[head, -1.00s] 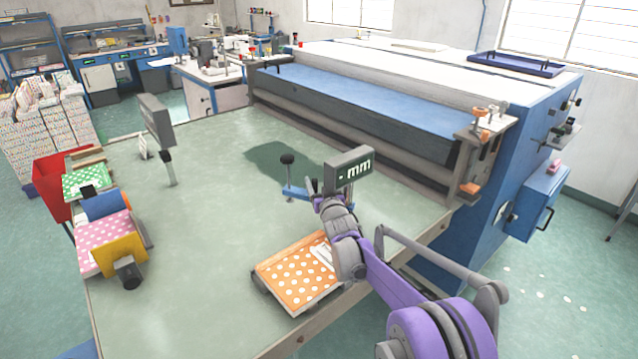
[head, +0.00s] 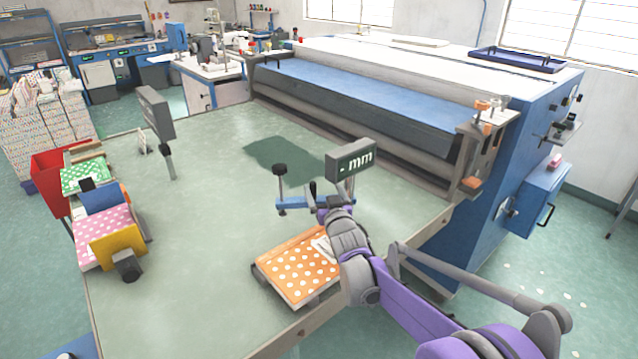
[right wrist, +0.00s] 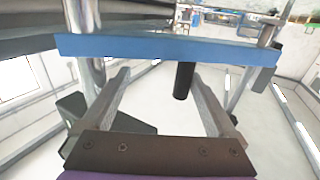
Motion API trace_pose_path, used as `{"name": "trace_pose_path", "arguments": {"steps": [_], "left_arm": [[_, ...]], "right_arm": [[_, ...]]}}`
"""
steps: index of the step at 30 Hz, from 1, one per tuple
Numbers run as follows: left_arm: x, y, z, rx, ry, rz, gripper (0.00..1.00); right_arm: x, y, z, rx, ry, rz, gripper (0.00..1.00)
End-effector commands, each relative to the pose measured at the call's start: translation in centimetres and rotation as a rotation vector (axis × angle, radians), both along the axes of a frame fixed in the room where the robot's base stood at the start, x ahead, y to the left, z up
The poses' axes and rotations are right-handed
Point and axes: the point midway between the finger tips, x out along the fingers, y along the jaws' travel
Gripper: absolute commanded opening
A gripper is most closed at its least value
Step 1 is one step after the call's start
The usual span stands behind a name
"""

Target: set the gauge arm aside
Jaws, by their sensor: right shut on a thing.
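The gauge arm is a blue bar (head: 293,205) with an upright black knob (head: 280,172) at its left end, over the table's middle. My right gripper (head: 319,202) is at the bar's right part and shut on it. In the right wrist view the blue bar (right wrist: 165,48) crosses in front of my fingers (right wrist: 160,80), with a black handle (right wrist: 182,82) between them. The exact contact is hard to see. A grey display (head: 350,161) reading "mm" stands just behind my gripper. My left gripper is out of view.
An orange dotted block (head: 298,270) lies at the table's front edge, beside my right forearm. Several patterned pieces (head: 100,222) and another grey display (head: 155,112) are at the left. The large blue machine (head: 380,95) borders the back. The table's left middle (head: 200,240) is bare.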

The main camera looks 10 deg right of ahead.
Motion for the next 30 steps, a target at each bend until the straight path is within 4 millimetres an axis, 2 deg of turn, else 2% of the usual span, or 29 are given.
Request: {"name": "trace_pose_path", "arguments": {"steps": [1, 6, 20, 30], "left_arm": [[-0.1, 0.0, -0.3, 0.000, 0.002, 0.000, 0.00], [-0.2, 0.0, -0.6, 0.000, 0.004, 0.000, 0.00], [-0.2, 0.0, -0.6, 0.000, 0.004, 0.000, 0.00], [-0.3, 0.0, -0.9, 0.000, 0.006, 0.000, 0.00]], "right_arm": [[-1.0, -0.8, -0.2, 0.000, 0.003, -0.012, 0.55], [-2.7, -0.8, 0.0, -0.001, 0.002, -0.012, 0.55], [-3.3, -0.5, 0.1, 0.000, 0.001, -0.007, 0.55], [-5.6, -0.4, 0.0, 0.000, 0.001, -0.007, 0.55]]}}
